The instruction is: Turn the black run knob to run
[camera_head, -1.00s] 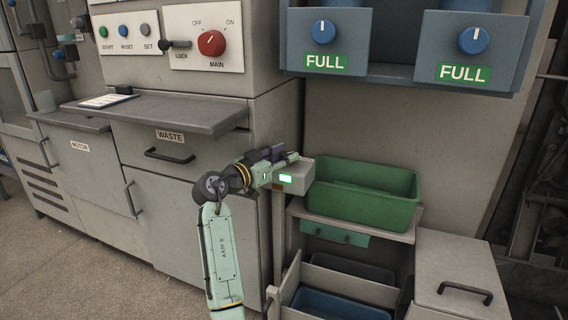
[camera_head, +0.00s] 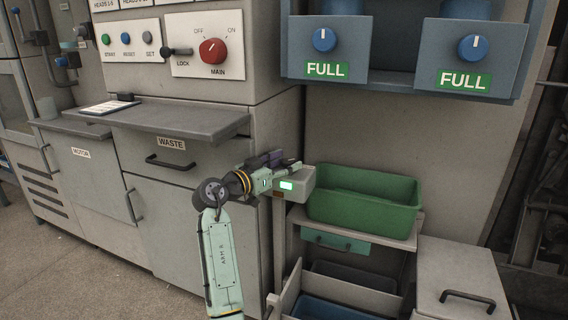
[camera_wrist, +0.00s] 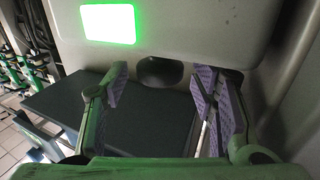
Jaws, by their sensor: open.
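My gripper (camera_head: 275,162) is open beside a small grey box (camera_head: 301,181) with a lit green screen, left of a green bin. In the wrist view the box face (camera_wrist: 225,25) and its screen (camera_wrist: 110,24) fill the top. A dark rounded shape, likely the black run knob (camera_wrist: 160,71), sits low on that face between the open fingers (camera_wrist: 161,82). The fingers appear apart from it. No marking or run position can be read on it. In the head view the arm and gripper hide that side of the box.
The green bin (camera_head: 364,218) stands on a shelf right of the box. A cabinet with a red main knob (camera_head: 212,51) and a projecting ledge (camera_head: 170,122) is at left. Blue knobs (camera_head: 324,40) are above. Open drawers lie below. Floor is free at lower left.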

